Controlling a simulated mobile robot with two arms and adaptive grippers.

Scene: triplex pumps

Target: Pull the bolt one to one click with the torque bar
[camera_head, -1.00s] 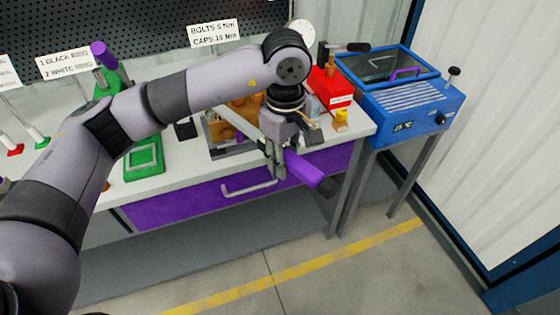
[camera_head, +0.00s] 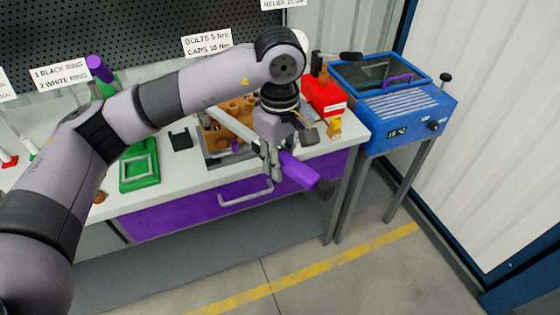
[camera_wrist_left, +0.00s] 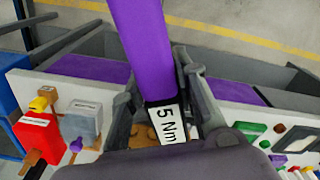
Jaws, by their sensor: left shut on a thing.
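The torque bar has a purple handle (camera_head: 299,171) with a black end and a grey shaft (camera_head: 230,122). My left gripper (camera_head: 272,160) is shut on it near where shaft and handle meet, in front of the bench edge. In the left wrist view the purple handle (camera_wrist_left: 143,45) runs up from between the fingers, with a "5 Nm" label by the gripper (camera_wrist_left: 165,115). The shaft reaches back left over the orange-brown pump (camera_head: 238,108). The bolt and the bar's contact with it cannot be made out. My right gripper is not in view.
The pump sits in a grey tray on the white bench. A green fixture (camera_head: 139,170) lies to the left. A red box (camera_head: 323,95) and a small yellow part (camera_head: 335,127) stand to the right. A blue machine (camera_head: 405,110) stands beyond. The floor in front is clear.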

